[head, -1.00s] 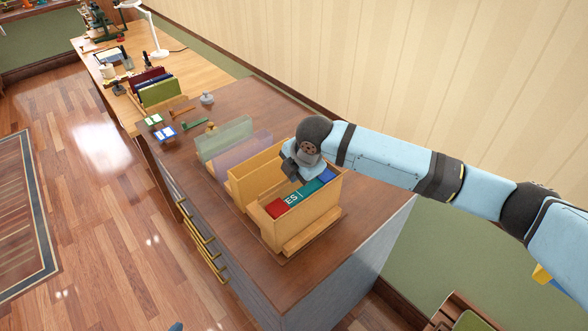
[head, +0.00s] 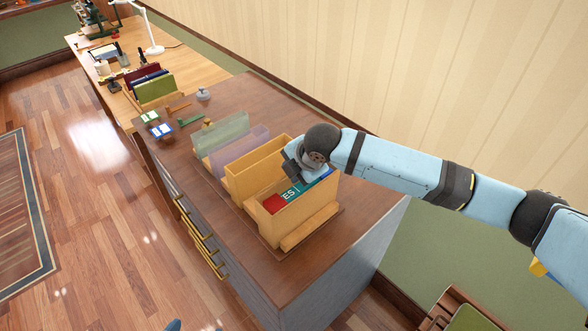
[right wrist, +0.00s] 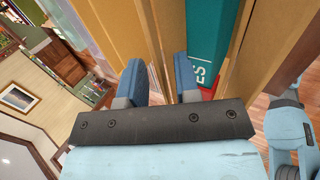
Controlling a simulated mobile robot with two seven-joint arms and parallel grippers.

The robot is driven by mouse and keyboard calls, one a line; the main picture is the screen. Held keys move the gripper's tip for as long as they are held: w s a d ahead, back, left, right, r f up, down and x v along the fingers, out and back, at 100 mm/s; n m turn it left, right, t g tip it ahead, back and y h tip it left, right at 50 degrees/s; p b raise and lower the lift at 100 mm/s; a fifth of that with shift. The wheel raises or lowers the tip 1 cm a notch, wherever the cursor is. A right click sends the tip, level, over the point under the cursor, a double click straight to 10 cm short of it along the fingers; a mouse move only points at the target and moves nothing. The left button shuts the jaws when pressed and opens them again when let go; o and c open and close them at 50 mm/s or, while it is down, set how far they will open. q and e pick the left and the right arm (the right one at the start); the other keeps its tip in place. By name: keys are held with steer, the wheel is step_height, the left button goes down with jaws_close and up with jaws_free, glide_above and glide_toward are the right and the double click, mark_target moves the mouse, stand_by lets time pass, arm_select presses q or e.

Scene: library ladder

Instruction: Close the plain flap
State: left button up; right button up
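Two plain wooden bins stand on the dark cabinet top in the head view. The nearer wooden bin (head: 311,222) holds red and teal books (head: 290,193). Beside it is a second wooden bin (head: 262,166), upright and open on top. I cannot tell which wooden panel is the plain flap. My right gripper (head: 296,176) is down at the bins, partly hidden by its own wrist. In the right wrist view its two fingers (right wrist: 160,82) are apart, with a thin wooden panel (right wrist: 158,40) between them; contact is unclear. My left gripper is not clearly seen.
Translucent green (head: 219,133) and purple (head: 246,146) panels stand just beyond the bins. Small cards, tools and a bell-like item (head: 203,94) lie farther along. A lighter desk (head: 190,70) with a lamp continues beyond. The wall is close at the right.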

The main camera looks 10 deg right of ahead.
steer(key=b+v, duration=0.1)
steer(key=v, duration=1.2)
steer(key=shift+r, duration=0.2)
steer(key=shift+s+d, duration=0.1)
